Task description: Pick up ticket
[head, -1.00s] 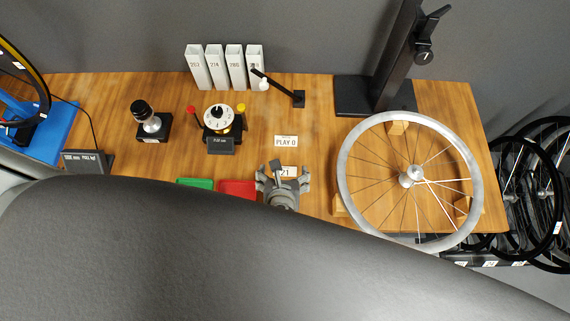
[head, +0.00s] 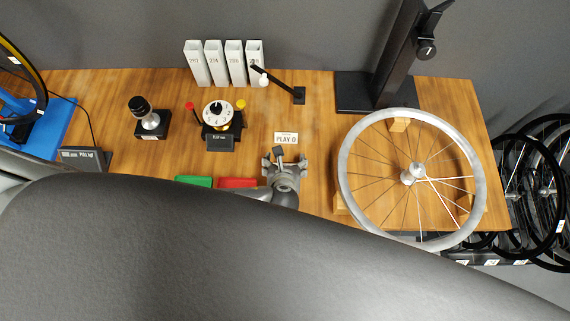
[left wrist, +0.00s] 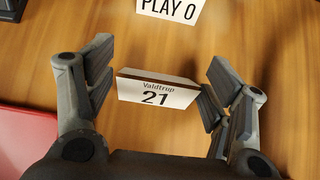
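A small white ticket (left wrist: 157,88) marked "Valdtrup 21" shows in the left wrist view, between the two fingers of my left gripper (left wrist: 165,76). The fingers are apart, with a gap on the left of the ticket; its right end is close to the right finger, and I cannot tell whether they touch. In the head view my left gripper (head: 285,160) is over the table just in front of the "PLAY 0" card (head: 286,138), and hides the ticket. My right gripper is not in view.
The "PLAY 0" card also shows in the left wrist view (left wrist: 171,8). A red tray (head: 238,183) and a green tray (head: 194,181) lie left of my gripper. A spoked wheel (head: 346,190) rests on wooden blocks to the right. White numbered holders (head: 196,66) stand at the back.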

